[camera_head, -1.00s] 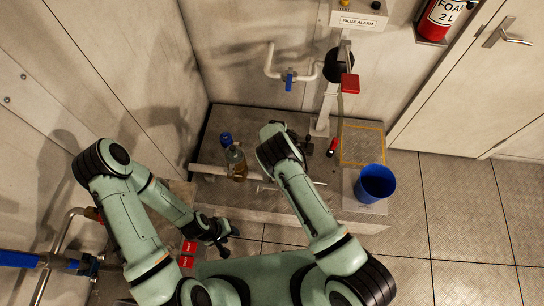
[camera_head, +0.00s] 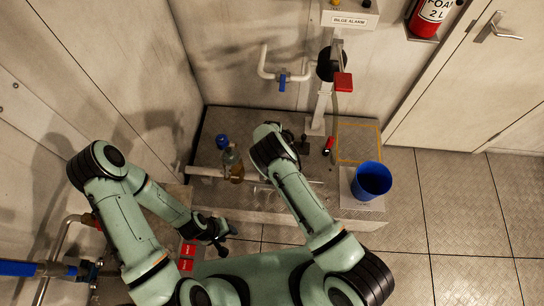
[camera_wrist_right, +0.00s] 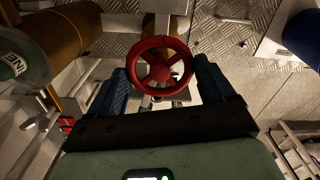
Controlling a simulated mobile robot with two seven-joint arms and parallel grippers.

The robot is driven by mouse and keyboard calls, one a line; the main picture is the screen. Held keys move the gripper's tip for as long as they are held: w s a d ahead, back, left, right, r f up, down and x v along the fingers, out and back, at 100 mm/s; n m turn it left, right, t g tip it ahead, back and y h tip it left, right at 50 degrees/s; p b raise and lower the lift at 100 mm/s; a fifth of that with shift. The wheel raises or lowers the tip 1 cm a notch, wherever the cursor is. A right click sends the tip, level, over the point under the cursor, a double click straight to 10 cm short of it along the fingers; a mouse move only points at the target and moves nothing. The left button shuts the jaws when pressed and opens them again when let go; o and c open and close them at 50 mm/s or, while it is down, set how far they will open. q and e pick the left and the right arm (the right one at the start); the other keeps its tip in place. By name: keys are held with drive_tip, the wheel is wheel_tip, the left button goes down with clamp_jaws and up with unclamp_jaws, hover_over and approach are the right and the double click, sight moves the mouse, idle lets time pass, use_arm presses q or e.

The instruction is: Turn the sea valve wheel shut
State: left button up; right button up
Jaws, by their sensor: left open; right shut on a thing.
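The red sea valve wheel (camera_wrist_right: 160,72) shows in the right wrist view, a round rim with several spokes. My right gripper (camera_wrist_right: 161,66) has its blue fingers on either side of the wheel and is shut on it. In the head view the wheel and the right fingers are hidden beneath my right forearm and wrist, over the raised plinth. My left gripper (camera_head: 222,238) is open and empty, low over the plinth's near left side, well away from the wheel.
A blue bucket (camera_head: 371,181) stands on the plinth's right end, by a yellow-outlined square (camera_head: 358,143). A small red object (camera_head: 328,147) lies near the post. Floor on the right is clear.

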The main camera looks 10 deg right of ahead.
drive_tip(key=shift+w, duration=0.1)
drive_tip(key=o, duration=1.4)
wheel_tip(320, 180, up, 14)
drive_tip(key=shift+f, duration=0.25)
